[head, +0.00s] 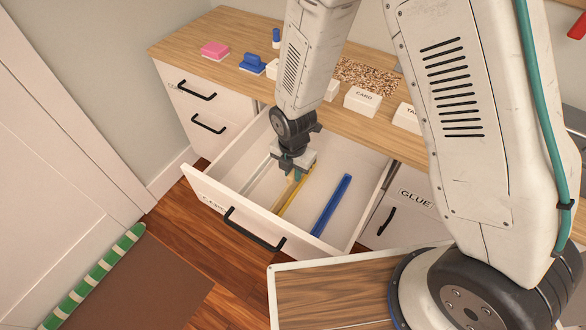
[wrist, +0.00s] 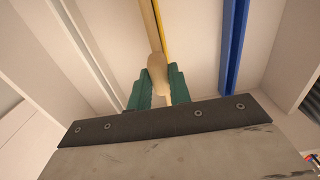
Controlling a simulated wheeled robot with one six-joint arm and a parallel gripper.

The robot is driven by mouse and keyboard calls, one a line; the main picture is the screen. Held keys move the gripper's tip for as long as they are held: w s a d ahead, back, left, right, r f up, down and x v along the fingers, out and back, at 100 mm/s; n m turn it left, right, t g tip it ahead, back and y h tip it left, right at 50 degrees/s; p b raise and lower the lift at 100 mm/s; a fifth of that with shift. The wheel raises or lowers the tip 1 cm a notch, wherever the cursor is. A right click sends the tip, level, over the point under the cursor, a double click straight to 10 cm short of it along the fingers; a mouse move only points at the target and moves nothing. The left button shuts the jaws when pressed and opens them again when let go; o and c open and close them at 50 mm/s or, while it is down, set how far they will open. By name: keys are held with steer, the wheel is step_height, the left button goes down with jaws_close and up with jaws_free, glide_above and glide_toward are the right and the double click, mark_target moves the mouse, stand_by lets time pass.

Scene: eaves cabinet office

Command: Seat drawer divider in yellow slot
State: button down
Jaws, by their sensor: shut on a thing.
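My gripper (head: 295,175) is inside the open drawer, with its green fingers shut on a tan wooden divider (wrist: 157,72). In the wrist view, the gripper (wrist: 157,88) holds the divider between its fingertips. The divider's thin length runs away from me along the left side of the yellow slot (wrist: 166,22), very close to it. The yellow slot also shows in the head view (head: 290,205), running along the drawer floor below the gripper. My gripper hides much of the divider in the head view. I cannot tell whether its lower edge is inside the slot.
The drawer (head: 222,199) has a blue slot (head: 331,205) to the right and a white slot (wrist: 92,55) to the left. The desk top (head: 225,40) above holds white labelled boxes (head: 363,100), a pink block (head: 214,48) and a blue block (head: 252,63).

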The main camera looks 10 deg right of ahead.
steer(key=shift+f, duration=0.45)
steer(key=c, duration=1.2)
jaws_free()
step_height(320, 180, up, 8)
steer(key=shift+f, duration=0.1)
